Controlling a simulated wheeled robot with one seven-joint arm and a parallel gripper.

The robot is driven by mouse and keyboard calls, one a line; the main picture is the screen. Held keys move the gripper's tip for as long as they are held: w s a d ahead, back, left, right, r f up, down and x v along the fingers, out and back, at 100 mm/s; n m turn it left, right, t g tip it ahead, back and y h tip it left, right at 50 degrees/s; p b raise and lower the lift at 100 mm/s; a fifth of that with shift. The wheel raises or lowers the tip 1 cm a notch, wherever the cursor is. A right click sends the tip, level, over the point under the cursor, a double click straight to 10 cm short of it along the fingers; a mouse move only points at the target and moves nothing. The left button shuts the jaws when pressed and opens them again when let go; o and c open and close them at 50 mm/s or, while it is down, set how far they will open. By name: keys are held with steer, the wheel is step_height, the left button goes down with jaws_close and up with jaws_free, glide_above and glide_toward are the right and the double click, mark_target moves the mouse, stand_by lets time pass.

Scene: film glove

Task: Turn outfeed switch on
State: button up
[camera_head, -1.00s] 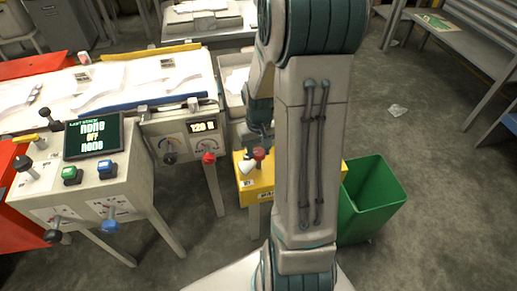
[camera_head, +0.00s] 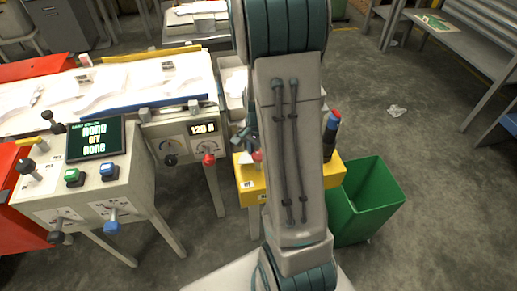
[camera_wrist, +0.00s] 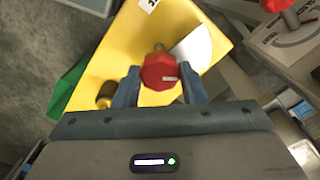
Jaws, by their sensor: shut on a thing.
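A red knob (camera_wrist: 160,72) stands on a short stem on the yellow box (camera_wrist: 120,42) in the wrist view. My gripper (camera_wrist: 160,85) is shut on this red knob, with one blue-grey finger on each side. In the head view the knob (camera_head: 257,155) shows at the left edge of my arm, on the yellow box (camera_head: 248,185). No switch label is readable.
A control desk with a screen (camera_head: 95,138), a green button (camera_head: 74,177) and a blue button (camera_head: 107,171) stands left. Another red knob (camera_head: 208,158) sits on the gauge panel. A green bin (camera_head: 368,205) stands right; a dark bottle (camera_head: 330,138) is on the box.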

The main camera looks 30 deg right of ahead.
steer(key=m+p, duration=0.1)
steer(key=m, duration=0.2)
steer(key=shift+r+m+p, duration=0.15)
steer(key=shift+m+p, duration=0.15)
steer(key=shift+p, duration=0.1)
steer(key=shift+m+p, duration=0.9)
steer(key=shift+m, duration=0.8)
steer(key=o, duration=1)
step_height(320, 180, up, 14)
steer(key=p, duration=0.3)
steer(key=shift+f+p, duration=0.2)
steer(key=shift+p, duration=0.15)
steer(key=s+a+r+n+t+p, duration=0.1)
steer(key=s+a+r+n+p, duration=0.1)
steer(key=s+a+r+n, duration=0.2)
steer(key=s+a+r+n+t+p, duration=0.1)
steer(key=s+a+r+n, duration=0.3)
steer(key=r+n, duration=0.4)
steer(key=s+a+r+n+p, duration=0.3)
steer(key=a+r+n+p, duration=0.1)
steer(key=r+n, duration=0.3)
steer(key=shift+s+a+t, duration=0.1)
steer(key=shift+s+t, duration=0.3)
